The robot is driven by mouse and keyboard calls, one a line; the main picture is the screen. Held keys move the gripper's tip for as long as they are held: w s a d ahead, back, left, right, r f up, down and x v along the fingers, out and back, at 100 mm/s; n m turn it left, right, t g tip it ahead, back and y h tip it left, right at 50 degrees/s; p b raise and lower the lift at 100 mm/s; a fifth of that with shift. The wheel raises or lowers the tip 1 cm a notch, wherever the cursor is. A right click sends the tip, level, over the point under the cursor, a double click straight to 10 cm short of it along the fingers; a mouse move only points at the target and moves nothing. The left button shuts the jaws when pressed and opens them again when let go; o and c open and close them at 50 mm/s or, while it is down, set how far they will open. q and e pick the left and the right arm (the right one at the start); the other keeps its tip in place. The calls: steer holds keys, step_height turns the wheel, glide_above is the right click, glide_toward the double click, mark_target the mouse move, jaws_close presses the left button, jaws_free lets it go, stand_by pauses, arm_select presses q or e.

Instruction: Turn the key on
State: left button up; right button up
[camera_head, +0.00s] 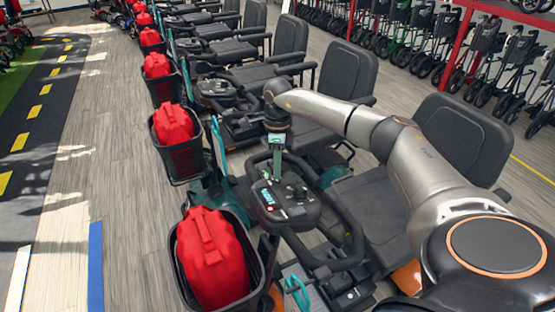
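The nearest scooter's dark control console (284,205) sits on its steering column between black handlebars, with a lit blue display (267,196) on its left part. A dark round knob and a small reddish spot show on the console. I cannot make out which detail is the key. My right gripper (277,172) points down just above the far edge of the console. Its fingers are small and partly merge with the console behind, so I cannot tell their opening or whether they touch anything. My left gripper is not in view.
Scooters stand in a row going back, with black seats (462,139) and front baskets holding red bags (212,262). My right arm passes over the near seat. Folded walkers (480,45) stand along the right wall. The wood floor (120,180) at left is clear.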

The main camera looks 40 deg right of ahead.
steer(key=o, duration=0.4)
steer(key=r, duration=0.8)
steer(key=r+b, duration=0.1)
steer(key=r, duration=0.3)
steer(key=shift+w+d+r, duration=0.25)
steer(key=shift+w+d, duration=0.1)
